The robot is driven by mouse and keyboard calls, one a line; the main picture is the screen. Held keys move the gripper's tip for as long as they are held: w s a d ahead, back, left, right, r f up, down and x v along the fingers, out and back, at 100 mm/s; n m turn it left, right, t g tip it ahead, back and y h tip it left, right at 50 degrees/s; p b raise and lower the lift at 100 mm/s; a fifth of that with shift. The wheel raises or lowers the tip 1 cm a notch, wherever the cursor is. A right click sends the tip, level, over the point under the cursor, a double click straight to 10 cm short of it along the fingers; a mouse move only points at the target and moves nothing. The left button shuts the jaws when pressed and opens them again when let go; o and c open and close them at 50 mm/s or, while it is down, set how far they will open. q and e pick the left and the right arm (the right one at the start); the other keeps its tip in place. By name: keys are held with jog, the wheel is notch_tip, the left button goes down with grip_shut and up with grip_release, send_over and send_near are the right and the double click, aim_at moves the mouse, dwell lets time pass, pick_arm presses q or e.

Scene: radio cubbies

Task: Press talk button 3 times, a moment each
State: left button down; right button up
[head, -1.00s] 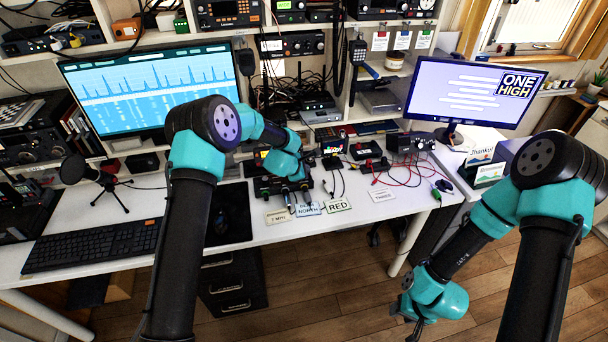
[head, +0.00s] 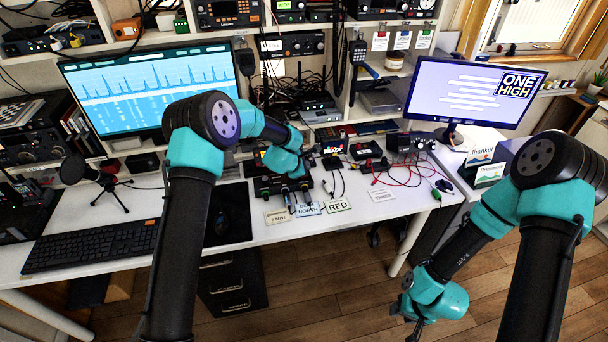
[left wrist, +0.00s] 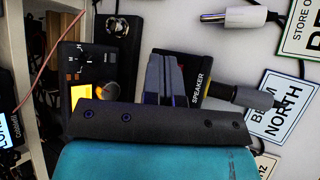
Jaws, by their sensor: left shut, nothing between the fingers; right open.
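My left gripper (left wrist: 165,78) is shut and empty. In the left wrist view its fingers point at a small black device labelled SPEAKER (left wrist: 199,84), covering part of it. To the left is a black panel (left wrist: 98,62) with small white markings and a yellow lit patch (left wrist: 80,96). No button marked talk can be made out; it may be hidden by the fingers. In the head view my left gripper (head: 294,192) is low over the black radio gear on the desk, and its tips are hard to see. My right gripper (head: 413,328) is open, low over the floor, away from the desk.
Cards labelled NORTH (head: 308,209) and RED (head: 337,205) lie at the desk's front edge. A mouse mat (head: 232,222) and keyboard (head: 92,245) lie to the left. Red cables (head: 384,178) and small devices crowd the right. Radios fill the shelves behind.

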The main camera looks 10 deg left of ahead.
pick_arm(q)
jog(key=shift+r, duration=2.55)
dwell(1.0)
notch_tip(320, 180, up, 4)
jog(key=shift+f, duration=0.1)
dwell(0.3)
jog(key=shift+f, duration=0.15)
jog(key=shift+f, duration=4.3)
jog(key=shift+f, duration=0.1)
jog(key=shift+f, duration=0.3)
